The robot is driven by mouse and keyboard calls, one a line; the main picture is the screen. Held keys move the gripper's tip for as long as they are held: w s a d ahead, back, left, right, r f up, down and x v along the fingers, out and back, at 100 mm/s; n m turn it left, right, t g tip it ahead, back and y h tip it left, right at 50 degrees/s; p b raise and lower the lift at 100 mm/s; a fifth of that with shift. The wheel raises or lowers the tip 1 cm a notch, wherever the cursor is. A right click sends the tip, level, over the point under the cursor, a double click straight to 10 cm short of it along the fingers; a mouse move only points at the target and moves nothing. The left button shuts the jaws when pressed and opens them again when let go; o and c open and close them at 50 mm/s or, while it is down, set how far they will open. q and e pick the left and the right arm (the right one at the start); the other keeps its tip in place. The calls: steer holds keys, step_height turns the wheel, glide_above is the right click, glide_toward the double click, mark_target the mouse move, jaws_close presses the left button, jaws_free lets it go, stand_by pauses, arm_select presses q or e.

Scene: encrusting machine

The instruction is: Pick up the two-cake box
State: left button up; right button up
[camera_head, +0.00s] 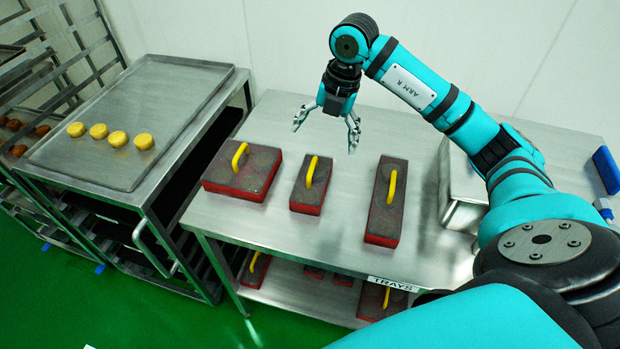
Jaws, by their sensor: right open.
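Three red boxes with dark grey tops and yellow arched handles stand in a row on the steel table. The middle box (309,188) is the smallest and looks like the two-cake box, though no label shows its size. The wide, squarish box (250,182) is to its left and the long, narrow box (383,220) to its right. My right gripper (325,138) is open and empty, in the air above the table, just behind the middle box in the picture and apart from its handle (312,170). My left gripper is out of view.
The table (290,240) has bare steel around the boxes. A metal container (462,190) stands at right, partly behind my right arm. More red boxes (254,268) are on the lower shelf. At left, a tray (185,100) with several yellow cakes (116,138) sits on a rack.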

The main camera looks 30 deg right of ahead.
steer(key=p, duration=0.2)
glide_toward(314, 176)
steer(key=f, duration=0.1)
steer(key=a+f, duration=0.1)
steer(key=f, duration=0.3)
steer(key=shift+w+a, duration=0.2)
steer(key=shift+a, duration=0.15)
steer(key=f, duration=0.3)
steer(key=f+p, duration=0.1)
steer(key=shift+w+d+f, duration=0.2)
steer(key=shift+w+f, duration=0.3)
steer(key=shift+f, duration=0.3)
steer(key=c, duration=1.2)
steer(key=shift+r, duration=0.15)
